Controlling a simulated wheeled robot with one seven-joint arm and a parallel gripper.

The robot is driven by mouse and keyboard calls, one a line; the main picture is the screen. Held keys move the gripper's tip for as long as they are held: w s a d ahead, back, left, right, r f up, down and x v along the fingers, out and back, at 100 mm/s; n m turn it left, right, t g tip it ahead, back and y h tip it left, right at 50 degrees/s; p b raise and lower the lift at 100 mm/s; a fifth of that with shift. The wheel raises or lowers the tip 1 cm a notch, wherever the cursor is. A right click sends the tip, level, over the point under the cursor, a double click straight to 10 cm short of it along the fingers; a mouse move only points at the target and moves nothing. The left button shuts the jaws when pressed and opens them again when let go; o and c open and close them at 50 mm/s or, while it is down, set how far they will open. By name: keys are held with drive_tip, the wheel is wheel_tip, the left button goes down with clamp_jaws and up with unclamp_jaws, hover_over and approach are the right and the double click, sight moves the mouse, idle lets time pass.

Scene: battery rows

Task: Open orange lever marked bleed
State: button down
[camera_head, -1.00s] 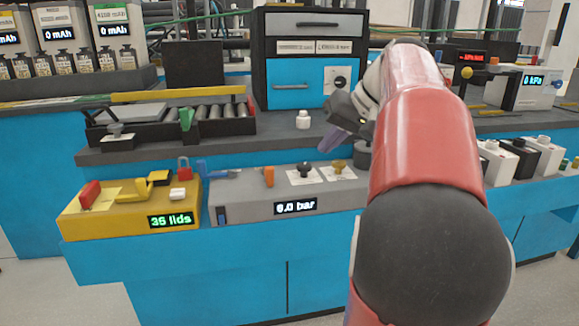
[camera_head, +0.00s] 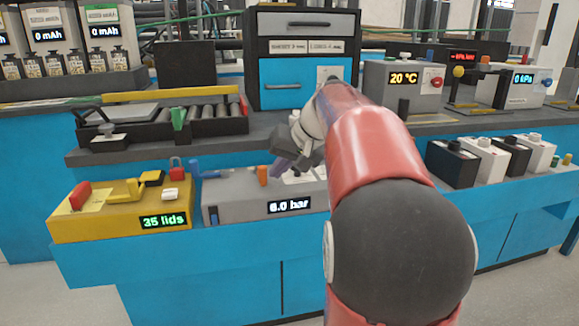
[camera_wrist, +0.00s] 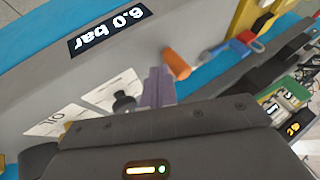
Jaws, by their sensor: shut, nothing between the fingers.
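The orange lever (camera_head: 262,175) stands upright on top of the grey box (camera_head: 235,203), whose display reads 6.0 bar. In the wrist view, the orange lever (camera_wrist: 176,64) is a stubby orange handle just beyond and right of my fingertips. My gripper (camera_head: 279,170) has purple fingers, shut and empty, right of the lever in the head view. The fingers (camera_wrist: 158,86) look close to the lever; I cannot tell whether they touch it. A bleed marking is not legible. My arm hides the right part of the grey box.
A black knob (camera_wrist: 123,103) on a white label card is left of my fingers. A blue lever (camera_head: 205,174) stands at the box's left end. The yellow lids box (camera_head: 120,220) is further left. A roller tray (camera_head: 210,120) is on the shelf behind.

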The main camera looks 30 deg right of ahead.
sight(263, 175)
idle(0.4)
drive_tip(key=shift+a+m, duration=0.3)
drive_tip(key=shift+a+t+h, duration=0.2)
drive_tip(key=shift+t+h, duration=0.1)
drive_tip(key=shift+w+a+m+h, duration=0.1)
drive_tip(key=shift+a+m+h, duration=0.5)
drive_tip(key=shift+a+m, duration=0.55)
drive_tip(key=shift+w+a, duration=0.25)
drive_tip(key=shift+a, duration=0.3)
drive_tip(key=shift+w+a, duration=0.2)
drive_tip(key=shift+a, duration=0.3)
drive_tip(key=shift+w+a+p, duration=0.3)
drive_tip(key=shift+w+a, duration=0.25)
drive_tip(key=shift+a, duration=0.25)
drive_tip(key=shift+w+a+r, duration=0.1)
drive_tip(key=shift+a, duration=0.05)
